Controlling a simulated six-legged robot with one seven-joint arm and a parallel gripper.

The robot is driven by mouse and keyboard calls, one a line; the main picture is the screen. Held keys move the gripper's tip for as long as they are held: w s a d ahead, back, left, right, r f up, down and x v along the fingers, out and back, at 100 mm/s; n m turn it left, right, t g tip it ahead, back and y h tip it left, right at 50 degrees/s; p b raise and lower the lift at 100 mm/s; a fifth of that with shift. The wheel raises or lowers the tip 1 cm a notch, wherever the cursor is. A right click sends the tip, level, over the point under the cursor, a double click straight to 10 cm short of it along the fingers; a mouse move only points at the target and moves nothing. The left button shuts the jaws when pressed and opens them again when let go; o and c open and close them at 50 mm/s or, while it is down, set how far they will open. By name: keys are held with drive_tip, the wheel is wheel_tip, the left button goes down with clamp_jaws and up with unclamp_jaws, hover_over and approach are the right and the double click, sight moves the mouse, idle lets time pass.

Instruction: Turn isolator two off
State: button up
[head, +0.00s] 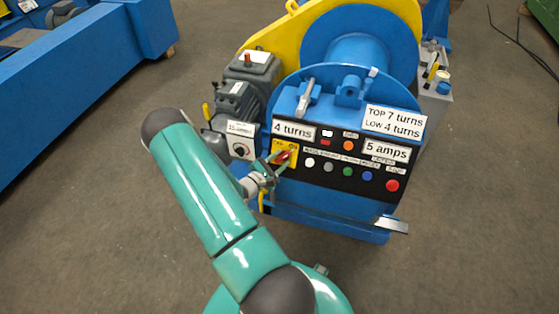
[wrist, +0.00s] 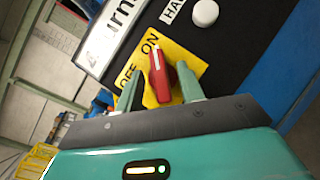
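A red rotary handle (wrist: 160,75) with a white line sits on a yellow plate (wrist: 188,54) marked OFF and ON. The white line's upper end lies close to the word ON. My gripper (wrist: 160,82) has one green finger on each side of the handle, with narrow gaps showing, so it looks open around it. In the head view my gripper (head: 276,161) reaches the left end of the black control panel (head: 320,181), over the yellow plate (head: 291,153). No label reading isolator two is legible.
The panel carries a white button (wrist: 205,12), a red button (head: 392,185) and several others. Left of it is a grey box with a small knob (head: 240,149). A blue and yellow winch drum (head: 358,55) stands behind. The floor in front is clear.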

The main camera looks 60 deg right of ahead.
drive_tip(key=shift+d, duration=0.15)
clamp_jaws()
